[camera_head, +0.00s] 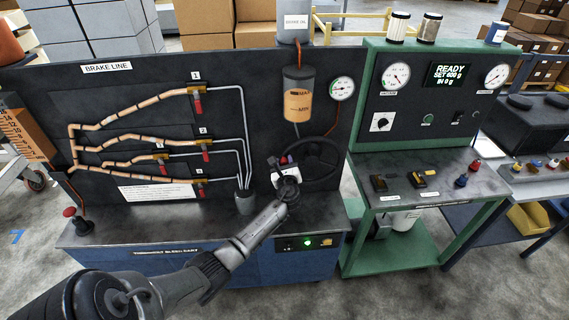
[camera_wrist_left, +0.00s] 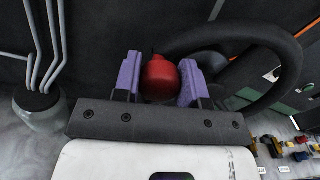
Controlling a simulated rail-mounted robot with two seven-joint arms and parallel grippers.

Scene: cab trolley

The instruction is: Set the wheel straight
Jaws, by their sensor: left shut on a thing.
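The black steering wheel (camera_head: 339,163) is mounted on the dark panel at the right end of the brake line bench, and its rim also shows in the left wrist view (camera_wrist_left: 262,36). A red knob (camera_wrist_left: 160,76) sits by the left part of the rim. My left gripper (camera_head: 284,163) is at the wheel's left side, its two purple fingers shut on the red knob. The knob's lower part and its joint to the wheel are hidden. How far the wheel is turned is hard to tell. My right gripper is not in view.
A grey cup (camera_head: 245,203) with pipes running into it stands left of the wheel. A bottle (camera_head: 299,95) and a gauge (camera_head: 342,89) are above. The green bench (camera_head: 365,200) stands to the right.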

